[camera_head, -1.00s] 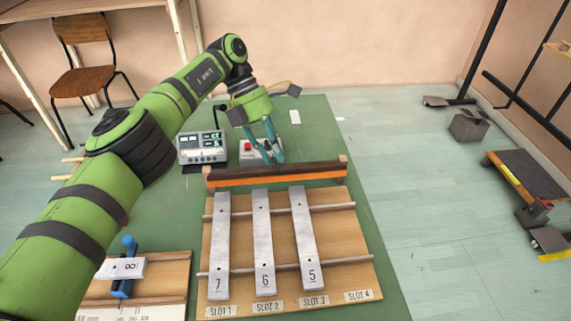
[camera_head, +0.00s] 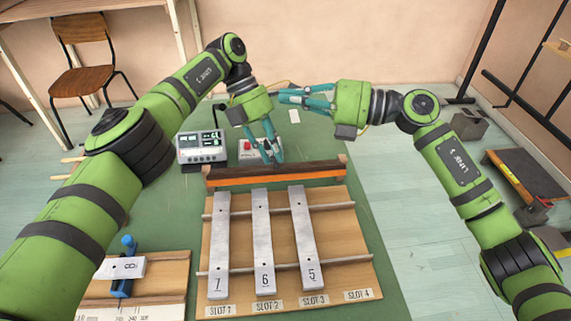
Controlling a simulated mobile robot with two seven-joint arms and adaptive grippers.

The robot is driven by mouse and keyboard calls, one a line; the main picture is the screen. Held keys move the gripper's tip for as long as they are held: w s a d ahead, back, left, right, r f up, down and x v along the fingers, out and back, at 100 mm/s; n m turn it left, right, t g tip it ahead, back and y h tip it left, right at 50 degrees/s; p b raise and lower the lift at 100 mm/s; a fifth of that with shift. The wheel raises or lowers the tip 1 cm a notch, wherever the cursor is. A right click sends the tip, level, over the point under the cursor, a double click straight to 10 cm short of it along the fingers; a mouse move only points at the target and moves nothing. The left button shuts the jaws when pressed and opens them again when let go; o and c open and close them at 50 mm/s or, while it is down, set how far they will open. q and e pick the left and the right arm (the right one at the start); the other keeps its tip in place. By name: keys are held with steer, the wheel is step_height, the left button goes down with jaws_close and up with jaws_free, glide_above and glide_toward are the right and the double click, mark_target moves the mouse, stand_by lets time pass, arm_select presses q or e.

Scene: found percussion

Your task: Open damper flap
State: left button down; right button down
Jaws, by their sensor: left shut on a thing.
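The damper flap (camera_head: 320,170) is a long dark bar with an orange strip along its front, held between small wooden end blocks behind the slotted board. My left gripper (camera_head: 272,160) points down at the middle of the flap, its fingers shut on the flap's top edge. The exact contact is small in the picture. My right gripper (camera_head: 284,96) is above and behind the flap, its fingers pointing left, apart from the flap. Whether its fingers are parted is unclear.
The wooden board (camera_head: 340,240) carries metal bars 7 (camera_head: 219,240), 6 (camera_head: 263,240) and 5 (camera_head: 304,235) in slots 1 to 3; slot 4 is empty. A meter box (camera_head: 202,147) stands behind. Bar 8 (camera_head: 108,268) lies by a blue clamp (camera_head: 123,287) at lower left.

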arm_select(q)
steer(key=shift+d+r, duration=0.1)
arm_select(e)
steer(key=s+a+n+g+h, duration=0.3)
steer(key=s+a+n, duration=0.1)
steer(key=s, duration=0.2)
steer(key=n+t+h, duration=0.2)
steer(key=t+h, duration=0.3)
steer(key=h, duration=0.8)
glide_toward(283, 170)
steer(key=f, duration=0.2)
steer(key=d+f, duration=0.1)
steer(key=f, duration=0.1)
steer(key=s+f, duration=0.1)
steer(key=f, duration=0.1)
steer(key=shift+d+f, duration=0.15)
steer(key=shift+f, duration=0.25)
steer(key=w, duration=0.1)
steer(key=w+a, duration=0.1)
steer(key=w, duration=0.1)
steer(key=shift+a, duration=0.3)
steer(key=shift+w+a+r, duration=0.2)
steer(key=shift+w+a, duration=0.05)
steer(key=shift+w, duration=0.2)
